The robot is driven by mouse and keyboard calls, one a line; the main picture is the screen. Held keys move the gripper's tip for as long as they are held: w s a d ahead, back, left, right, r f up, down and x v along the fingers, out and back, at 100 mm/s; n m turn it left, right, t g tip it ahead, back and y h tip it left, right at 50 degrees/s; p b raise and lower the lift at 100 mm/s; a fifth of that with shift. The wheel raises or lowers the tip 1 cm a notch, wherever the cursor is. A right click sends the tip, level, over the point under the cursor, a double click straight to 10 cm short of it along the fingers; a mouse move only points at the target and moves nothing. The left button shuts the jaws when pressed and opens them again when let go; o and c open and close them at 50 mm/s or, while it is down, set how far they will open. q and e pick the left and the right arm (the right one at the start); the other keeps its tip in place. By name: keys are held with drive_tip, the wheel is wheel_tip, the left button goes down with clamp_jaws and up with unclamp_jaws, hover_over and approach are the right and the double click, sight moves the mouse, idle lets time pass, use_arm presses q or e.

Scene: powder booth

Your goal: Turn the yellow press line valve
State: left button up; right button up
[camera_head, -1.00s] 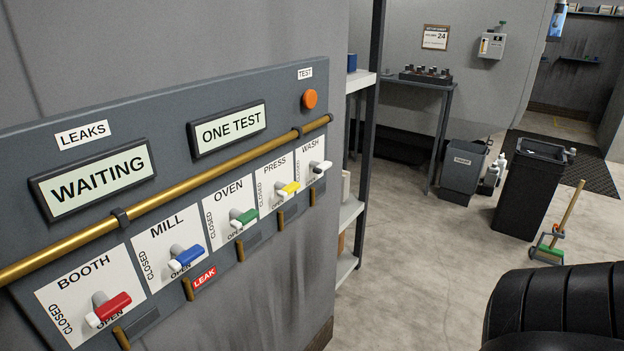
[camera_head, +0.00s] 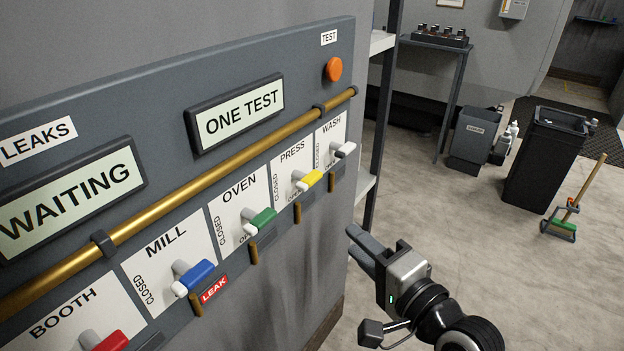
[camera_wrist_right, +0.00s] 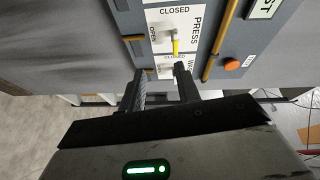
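The press valve has a yellow handle (camera_head: 312,179) with a white end, on a white PRESS plate (camera_head: 290,168) marked CLOSED at its left and OPEN at its bottom. Its white end is low, by the OPEN label. In the right wrist view the yellow handle (camera_wrist_right: 175,43) shows beyond the fingers. My right gripper (camera_head: 353,240) is open and empty, in front of the panel to the lower right of the valve, apart from it. In the right wrist view its two fingers (camera_wrist_right: 163,78) stand apart. My left gripper is not in view.
The panel has a green oven valve (camera_head: 263,220), a blue mill valve (camera_head: 195,274), a red booth valve (camera_head: 112,341) and a wash valve (camera_head: 345,149) beside the press one. A brass pipe (camera_head: 200,158) runs above them. An orange button (camera_head: 333,69) is at upper right. A LEAK tag (camera_head: 214,288) sits under MILL.

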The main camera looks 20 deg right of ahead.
sight(311, 185)
drive_tip(key=shift+m+t, duration=0.3)
drive_tip(key=shift+m, duration=0.5)
drive_tip(key=x, duration=0.5)
drive_tip(key=r+p+x, duration=0.1)
drive_tip(key=x, duration=0.4)
drive_tip(key=r+p+x, duration=0.1)
drive_tip(key=x, duration=0.5)
drive_tip(key=shift+w+d+r, duration=0.1)
drive_tip(key=shift+r, duration=0.05)
clamp_jaws()
